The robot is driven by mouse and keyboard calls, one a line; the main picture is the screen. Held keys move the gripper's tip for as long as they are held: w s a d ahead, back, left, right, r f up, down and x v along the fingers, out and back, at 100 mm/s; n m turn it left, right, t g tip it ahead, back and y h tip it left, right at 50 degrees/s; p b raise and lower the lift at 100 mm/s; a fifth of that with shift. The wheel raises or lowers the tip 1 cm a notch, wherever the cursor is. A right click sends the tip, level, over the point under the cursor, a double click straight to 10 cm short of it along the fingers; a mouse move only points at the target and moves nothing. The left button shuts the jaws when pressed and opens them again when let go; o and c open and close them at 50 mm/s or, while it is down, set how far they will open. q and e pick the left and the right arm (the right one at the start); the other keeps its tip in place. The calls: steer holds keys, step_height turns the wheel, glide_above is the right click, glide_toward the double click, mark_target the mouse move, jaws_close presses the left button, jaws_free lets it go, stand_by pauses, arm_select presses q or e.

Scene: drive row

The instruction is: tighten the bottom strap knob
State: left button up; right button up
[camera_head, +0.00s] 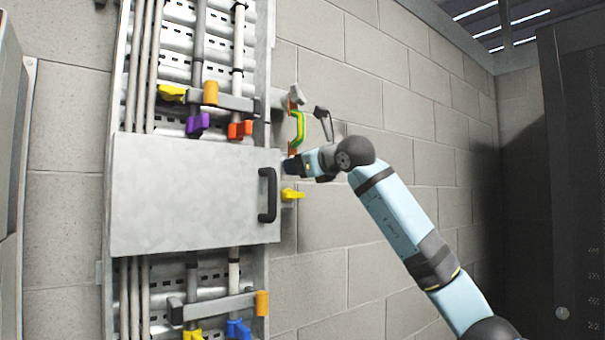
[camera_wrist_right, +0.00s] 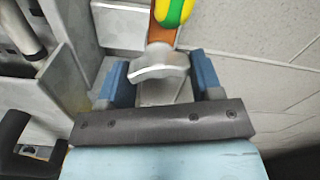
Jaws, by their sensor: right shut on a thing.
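A green-and-yellow strap (camera_head: 299,128) with orange ends runs down the right side of the metal channel. A light grey knob (camera_head: 296,95) sits at its top end. The bottom strap knob, a light grey winged piece (camera_wrist_right: 160,67), shows in the right wrist view at the strap's orange lower end. My right gripper (camera_head: 291,166) reaches in from the right at the strap's lower end. Its two blue fingers (camera_wrist_right: 161,82) stand on either side of the bottom knob, shut on it. In the head view the gripper hides this knob. My left gripper is not in view.
A grey cover panel (camera_head: 190,195) with a black handle (camera_head: 267,195) lies just left of my right gripper. A yellow lever (camera_head: 292,194) sticks out just below it. Bars with coloured knobs cross the channel above and below the panel.

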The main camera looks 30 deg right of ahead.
steer(key=shift+f+m, duration=0.15)
steer(key=shift+m, duration=0.35)
steer(key=shift+a+m+b, duration=0.1)
steer(key=shift+m+b, duration=0.6)
steer(key=shift+m, duration=0.3)
steer(key=m+b, duration=0.1)
steer(key=m, duration=0.3)
steer(key=shift+b, duration=0.3)
steer(key=m, duration=0.3)
steer(key=shift+a+r+b, duration=0.1)
steer(key=shift+r+b, duration=0.1)
steer(key=shift+b, duration=0.15)
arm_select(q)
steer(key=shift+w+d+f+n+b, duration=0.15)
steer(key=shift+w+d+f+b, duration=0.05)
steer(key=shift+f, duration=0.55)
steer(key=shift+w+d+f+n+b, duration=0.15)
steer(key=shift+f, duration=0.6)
arm_select(e)
steer(key=shift+r+m, duration=0.1)
steer(key=shift+m, duration=1.8)
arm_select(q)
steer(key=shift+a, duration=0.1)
arm_select(e)
steer(key=o, duration=0.6)
steer(key=shift+o, duration=0.2)
